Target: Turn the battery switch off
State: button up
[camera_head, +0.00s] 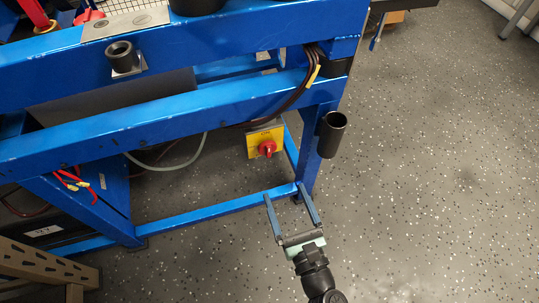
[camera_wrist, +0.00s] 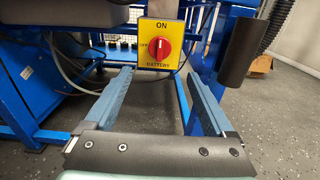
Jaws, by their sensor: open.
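The battery switch (camera_head: 267,147) is a red rotary knob on a yellow plate, mounted low on the blue engine stand. In the wrist view the red knob (camera_wrist: 160,46) sits straight ahead, beyond the fingers and a little above them. The plate (camera_wrist: 160,28) reads ON at the top, OFF at the left and BATTERY at the bottom.
The blue stand frame (camera_head: 205,210) has a lower rail near my gripper and a thick upper beam (camera_head: 170,130) above the switch. A black tube (camera_head: 332,135) hangs on the right leg. Cables run behind the switch. Speckled floor (camera_head: 430,190) is clear at right.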

aim_at(269, 153)
jog(key=b+x, duration=0.3)
jog(key=x, duration=0.9)
jog(key=c, duration=1.3)
